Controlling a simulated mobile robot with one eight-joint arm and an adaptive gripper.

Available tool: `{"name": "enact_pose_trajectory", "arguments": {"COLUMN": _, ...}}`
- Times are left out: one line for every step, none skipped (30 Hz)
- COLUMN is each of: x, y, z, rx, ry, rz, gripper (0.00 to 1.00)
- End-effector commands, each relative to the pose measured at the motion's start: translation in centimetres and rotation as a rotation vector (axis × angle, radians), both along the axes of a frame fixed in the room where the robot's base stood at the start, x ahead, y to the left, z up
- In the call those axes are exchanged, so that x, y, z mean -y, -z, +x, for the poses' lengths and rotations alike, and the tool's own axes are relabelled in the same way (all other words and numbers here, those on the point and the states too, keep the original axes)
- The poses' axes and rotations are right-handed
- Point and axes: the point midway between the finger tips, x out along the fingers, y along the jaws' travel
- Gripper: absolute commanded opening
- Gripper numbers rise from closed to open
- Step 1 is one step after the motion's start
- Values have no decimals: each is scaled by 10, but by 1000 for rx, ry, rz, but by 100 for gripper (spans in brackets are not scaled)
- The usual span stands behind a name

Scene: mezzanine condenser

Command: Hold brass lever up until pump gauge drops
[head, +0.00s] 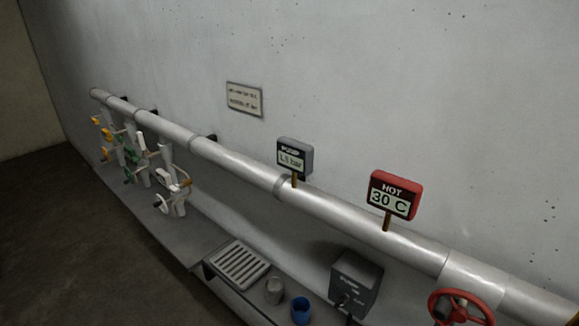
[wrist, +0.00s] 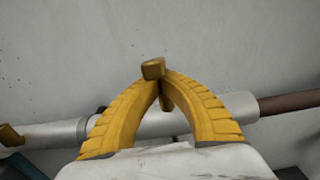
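In the wrist view the two yellow fingers of my gripper (wrist: 160,82) arch together and nearly meet at their tips. A brass-coloured lever end (wrist: 152,68) sits between the tips, and the fingers look shut on it. The rest of the lever is mostly hidden behind the fingers. In the head view the grey pump gauge (head: 294,157) stands on the pipe on a short brown stem and appears to read 1.5 bar. My gripper does not show clearly in the head view.
A long silver pipe (head: 235,163) runs along the wall. A red HOT gauge (head: 393,195) reads 30 C. Below are a red handwheel (head: 460,308), a dark pump box (head: 356,282), a blue cup (head: 300,311), a grey cup (head: 274,290) and a slatted grate (head: 239,264).

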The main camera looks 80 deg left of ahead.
Motion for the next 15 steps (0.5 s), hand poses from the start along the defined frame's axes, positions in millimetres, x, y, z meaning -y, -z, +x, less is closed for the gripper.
{"name": "enact_pose_trajectory", "arguments": {"x": 0, "y": 5, "z": 0, "rx": 1, "ry": -1, "rz": 1, "gripper": 0}}
{"name": "enact_pose_trajectory", "arguments": {"x": 0, "y": 6, "z": 0, "rx": 1, "ry": -1, "rz": 1, "gripper": 0}}
{"name": "enact_pose_trajectory", "arguments": {"x": 0, "y": 9, "z": 0, "rx": 1, "ry": -1, "rz": 1, "gripper": 0}}
{"name": "enact_pose_trajectory", "arguments": {"x": 0, "y": 10, "z": 0, "rx": 0, "ry": -1, "rz": 1, "gripper": 0}}
{"name": "enact_pose_trajectory", "arguments": {"x": 0, "y": 12, "z": 0, "rx": 1, "ry": -1, "rz": 1, "gripper": 0}}
{"name": "enact_pose_trajectory", "arguments": {"x": 0, "y": 14, "z": 0, "rx": 1, "ry": -1, "rz": 1, "gripper": 0}}
{"name": "enact_pose_trajectory", "arguments": {"x": 0, "y": 16, "z": 0, "rx": 1, "ry": -1, "rz": 1, "gripper": 0}}
{"name": "enact_pose_trajectory", "arguments": {"x": 0, "y": 17, "z": 0, "rx": 1, "ry": -1, "rz": 1, "gripper": 0}}
{"name": "enact_pose_trajectory", "arguments": {"x": 0, "y": 20, "z": 0, "rx": 1, "ry": -1, "rz": 1, "gripper": 0}}
{"name": "enact_pose_trajectory", "arguments": {"x": 0, "y": 21, "z": 0, "rx": 0, "ry": -1, "rz": 0, "gripper": 0}}
{"name": "enact_pose_trajectory", "arguments": {"x": 0, "y": 23, "z": 0, "rx": 0, "ry": -1, "rz": 0, "gripper": 0}}
{"name": "enact_pose_trajectory", "arguments": {"x": 0, "y": 25, "z": 0, "rx": 0, "ry": 0, "rz": 0, "gripper": 0}}
{"name": "enact_pose_trajectory", "arguments": {"x": 0, "y": 27, "z": 0, "rx": 0, "ry": 0, "rz": 0, "gripper": 0}}
{"name": "enact_pose_trajectory", "arguments": {"x": 0, "y": 29, "z": 0, "rx": 0, "ry": 0, "rz": 0, "gripper": 0}}
{"name": "enact_pose_trajectory", "arguments": {"x": 0, "y": 31, "z": 0, "rx": 0, "ry": 0, "rz": 0, "gripper": 0}}
